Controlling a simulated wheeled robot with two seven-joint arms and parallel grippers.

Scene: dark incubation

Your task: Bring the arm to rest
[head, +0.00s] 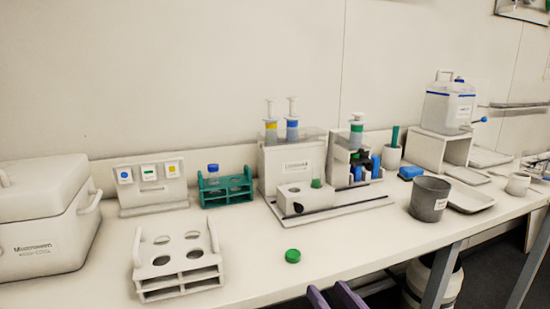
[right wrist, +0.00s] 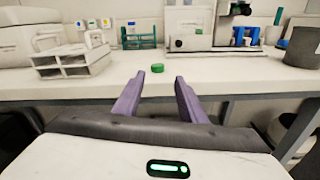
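My right gripper (head: 335,297) shows at the bottom edge of the head view as two purple fingers. In the right wrist view my right gripper (right wrist: 158,88) has its two purple fingers spread apart with nothing between them. It is in front of the bench edge, clear of the objects. My left gripper is not in the head view. A green cap (head: 292,256) lies on the bench just beyond the right gripper; it also shows in the right wrist view (right wrist: 157,69).
The bench (head: 245,268) holds an empty white rack (head: 180,286), a green rack (head: 227,190) with a blue-capped bottle (head: 213,171), a white box (head: 42,215) at left, a dispenser station (head: 292,165) and a grey bin (head: 429,199). Bare bench surrounds the green cap.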

